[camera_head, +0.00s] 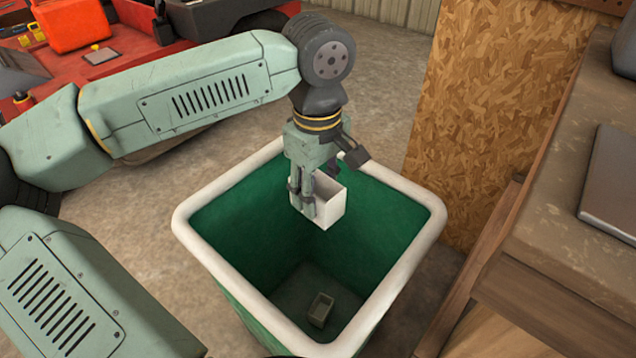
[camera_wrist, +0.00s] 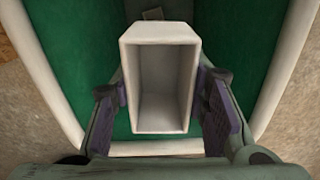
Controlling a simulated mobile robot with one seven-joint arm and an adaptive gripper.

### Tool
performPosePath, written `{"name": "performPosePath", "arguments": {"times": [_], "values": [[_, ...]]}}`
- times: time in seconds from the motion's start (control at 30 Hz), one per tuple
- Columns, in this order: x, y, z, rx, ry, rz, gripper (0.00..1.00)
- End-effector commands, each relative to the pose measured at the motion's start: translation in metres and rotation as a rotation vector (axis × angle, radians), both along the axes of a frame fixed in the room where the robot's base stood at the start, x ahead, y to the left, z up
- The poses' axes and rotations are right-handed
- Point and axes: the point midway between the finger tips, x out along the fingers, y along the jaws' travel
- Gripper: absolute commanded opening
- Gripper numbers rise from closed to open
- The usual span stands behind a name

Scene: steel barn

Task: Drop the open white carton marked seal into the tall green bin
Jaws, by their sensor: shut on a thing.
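The open white carton (camera_head: 328,212) is held by my gripper (camera_head: 316,197) over the mouth of the tall green bin (camera_head: 254,215). In the wrist view the carton (camera_wrist: 160,32) sits between the purple-padded fingers (camera_wrist: 163,105), its open, empty inside facing the camera. No seal mark shows on the sides I can see. The bin has a thick white rim, which also shows in the wrist view (camera_wrist: 45,80). The carton's lower part hangs at about rim level or a little below, clear of the bin walls as far as I can tell.
A wooden workbench (camera_head: 560,215) with a grey flat object (camera_head: 612,180) stands at the right, beside a chipboard panel (camera_head: 485,110). A red vehicle or cart (camera_head: 110,65) is at the back left. Concrete floor surrounds the bin.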

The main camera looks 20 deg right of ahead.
Motion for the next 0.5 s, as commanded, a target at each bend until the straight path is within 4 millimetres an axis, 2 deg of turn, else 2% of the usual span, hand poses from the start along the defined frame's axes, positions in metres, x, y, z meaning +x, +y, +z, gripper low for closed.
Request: {"name": "performPosePath", "arguments": {"times": [0.03,0.23,0.5], "values": [[0.000,0.000,-0.011,0.000,0.000,0.000,0.22],[0.000,0.000,-0.034,-0.001,0.000,0.000,0.22],[0.000,0.000,-0.040,0.000,-0.001,0.000,0.22]]}}
